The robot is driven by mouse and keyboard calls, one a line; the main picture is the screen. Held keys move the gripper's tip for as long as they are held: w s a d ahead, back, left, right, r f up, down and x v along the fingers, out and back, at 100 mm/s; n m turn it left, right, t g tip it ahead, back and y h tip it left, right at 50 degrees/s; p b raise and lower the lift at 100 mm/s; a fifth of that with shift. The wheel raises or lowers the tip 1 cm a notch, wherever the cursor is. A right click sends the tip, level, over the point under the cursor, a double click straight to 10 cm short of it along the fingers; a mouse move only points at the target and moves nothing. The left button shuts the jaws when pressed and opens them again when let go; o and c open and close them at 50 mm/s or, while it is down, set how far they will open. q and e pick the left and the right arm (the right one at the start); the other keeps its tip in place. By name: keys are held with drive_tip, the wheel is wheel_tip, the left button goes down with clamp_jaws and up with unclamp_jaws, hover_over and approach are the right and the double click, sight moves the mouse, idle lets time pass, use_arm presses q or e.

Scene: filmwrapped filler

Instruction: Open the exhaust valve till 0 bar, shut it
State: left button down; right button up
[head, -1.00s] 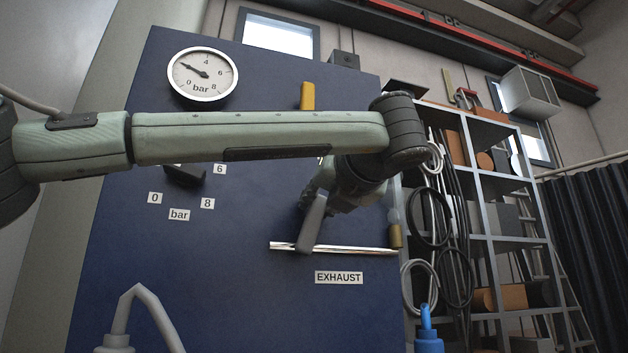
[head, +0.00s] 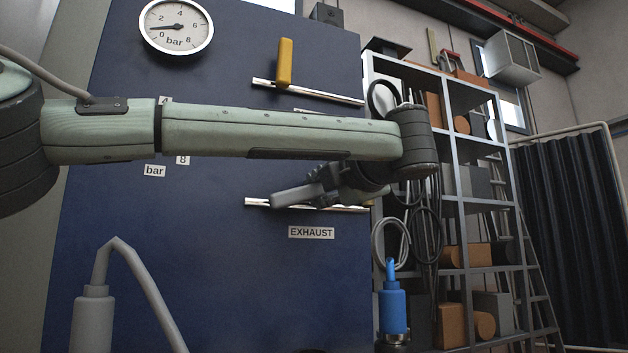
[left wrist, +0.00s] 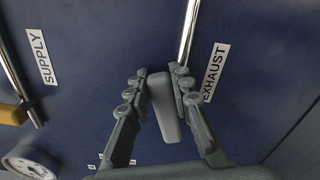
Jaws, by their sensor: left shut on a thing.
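The exhaust valve's grey handle (head: 292,197) lies nearly along the bright lower pipe (head: 336,207), above the EXHAUST label (head: 311,232). My left gripper (head: 318,187) is at the handle, its fingers shut on it. In the left wrist view the grey handle (left wrist: 166,108) sits between the two fingers (left wrist: 160,78), roughly in line with the pipe (left wrist: 189,30). The valve body is hidden. The round bar gauge (head: 177,27) shows its needle between 0 and 2, near 1. My right gripper is not in view.
A yellow handle (head: 285,63) stands across the upper pipe (head: 325,94) on the blue panel (head: 200,260). My left forearm hides part of the panel. A grey bottle-like object (head: 92,318) and a blue one (head: 393,308) stand in front. Shelves (head: 455,205) are at right.

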use_arm(q)
drive_tip(key=shift+d+f+m, duration=0.25)
drive_tip(key=shift+f+m, duration=0.8)
drive_tip(key=shift+m, duration=0.55)
drive_tip(key=c, duration=1.3)
unclamp_jaws()
drive_tip(key=v, duration=1.2)
drive_tip(key=shift+r, duration=0.1)
